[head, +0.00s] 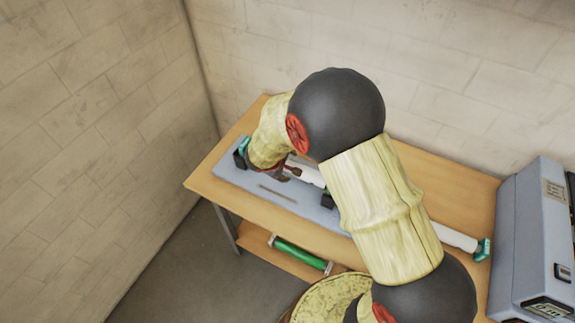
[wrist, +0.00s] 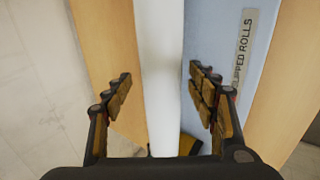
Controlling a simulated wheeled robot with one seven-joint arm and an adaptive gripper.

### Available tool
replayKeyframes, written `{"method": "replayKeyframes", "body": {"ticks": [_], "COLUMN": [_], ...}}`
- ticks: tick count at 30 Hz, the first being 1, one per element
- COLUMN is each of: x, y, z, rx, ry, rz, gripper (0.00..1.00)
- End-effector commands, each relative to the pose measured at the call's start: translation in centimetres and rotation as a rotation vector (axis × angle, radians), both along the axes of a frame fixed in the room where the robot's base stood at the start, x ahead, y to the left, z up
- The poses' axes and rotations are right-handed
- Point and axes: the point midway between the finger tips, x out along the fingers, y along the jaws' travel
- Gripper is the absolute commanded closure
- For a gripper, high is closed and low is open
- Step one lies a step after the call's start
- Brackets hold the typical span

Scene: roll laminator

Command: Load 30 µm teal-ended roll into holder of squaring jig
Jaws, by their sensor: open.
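A white roll (head: 309,174) lies along the back side of the blue-grey jig plate (head: 232,176). A teal end (head: 243,147) shows at its left by a black holder (head: 239,160). Another black holder (head: 327,199) stands further right. A white length (head: 457,238) with a teal end (head: 485,249) lies on the right, in line; my arm hides whether it is the same roll. In the wrist view the white roll (wrist: 161,70) runs between the fingers of my open gripper (wrist: 162,88), not clasped. No thickness marking is readable.
The wooden table (head: 212,172) stands against the wall. A grey laminator (head: 520,240) stands on the right. A green roll (head: 299,254) lies on a lower shelf. A plate label (wrist: 241,50) partly reads "LIPPED ROLLS". A round woven-looking item (head: 325,298) is in front, below.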

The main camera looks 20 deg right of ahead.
Motion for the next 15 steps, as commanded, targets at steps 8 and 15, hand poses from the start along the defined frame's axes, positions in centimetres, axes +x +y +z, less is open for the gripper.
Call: {"method": "replayKeyframes", "body": {"ticks": [8, 15], "x": [0.0, -0.9], "y": [0.0, 1.2], "z": [0.6, 3.7], "rx": [-0.001, 0.0], "ry": [0.001, -0.004], "rz": [0.0, 0.002], "gripper": [0.42, 0.42]}}
